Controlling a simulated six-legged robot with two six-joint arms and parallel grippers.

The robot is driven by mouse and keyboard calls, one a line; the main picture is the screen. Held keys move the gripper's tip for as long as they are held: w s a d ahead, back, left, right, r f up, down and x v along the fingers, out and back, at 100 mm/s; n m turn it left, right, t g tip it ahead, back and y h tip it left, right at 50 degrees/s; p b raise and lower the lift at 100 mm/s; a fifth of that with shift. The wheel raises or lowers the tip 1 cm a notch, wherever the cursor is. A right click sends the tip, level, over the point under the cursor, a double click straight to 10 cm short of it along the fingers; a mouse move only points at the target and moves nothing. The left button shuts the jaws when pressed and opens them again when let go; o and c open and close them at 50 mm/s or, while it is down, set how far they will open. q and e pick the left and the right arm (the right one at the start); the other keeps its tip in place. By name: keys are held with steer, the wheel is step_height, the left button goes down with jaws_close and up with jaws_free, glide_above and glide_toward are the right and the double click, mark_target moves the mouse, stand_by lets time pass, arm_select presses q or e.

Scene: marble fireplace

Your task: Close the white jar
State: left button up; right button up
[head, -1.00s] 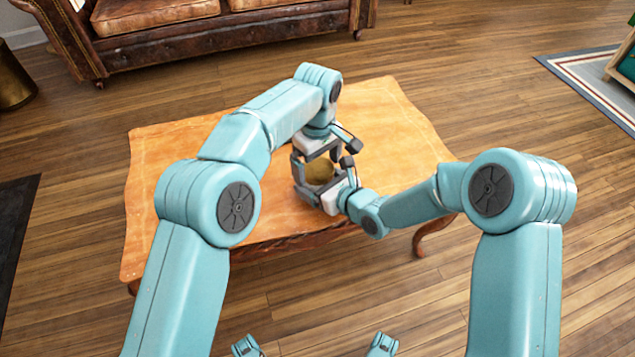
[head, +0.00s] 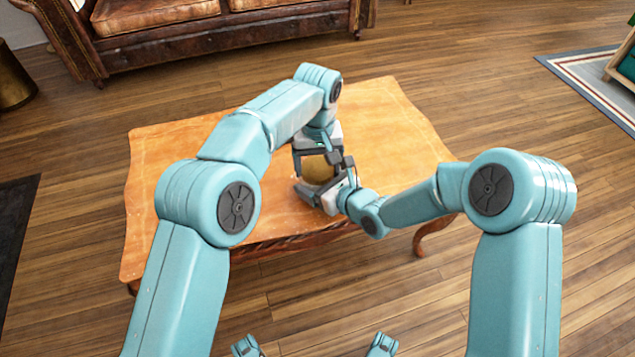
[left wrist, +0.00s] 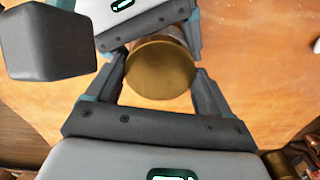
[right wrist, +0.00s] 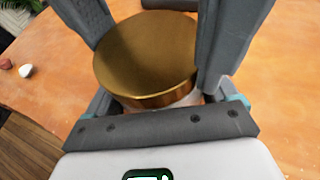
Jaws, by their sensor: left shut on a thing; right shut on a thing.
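The jar shows mainly as its round gold lid (head: 318,170), above the wooden table between my two grippers. In the right wrist view the gold lid (right wrist: 145,55) sits over a pale strip of the white jar's body (right wrist: 188,99); most of the body is hidden. I cannot tell whether the lid is fully seated. My left gripper (head: 318,158) points down from above and is shut on the lid, with a finger on each side in the left wrist view (left wrist: 158,85). My right gripper (head: 327,180) comes in lower from the right and is shut on the jar's body.
The orange-brown wooden table (head: 390,120) is mostly bare around the grippers. Its right side and back are free. A brown leather sofa (head: 170,25) stands behind it. Small red and white objects (right wrist: 25,70) show at the left in the right wrist view.

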arm_select(q)
steer(key=o, duration=1)
steer(key=shift+o, duration=0.2)
steer(key=shift+r, duration=0.1)
steer(key=shift+r, duration=2.2)
step_height(320, 180, up, 3)
steer(key=n, duration=0.6)
steer(key=shift+r+n, duration=0.2)
steer(key=shift+n, duration=0.1)
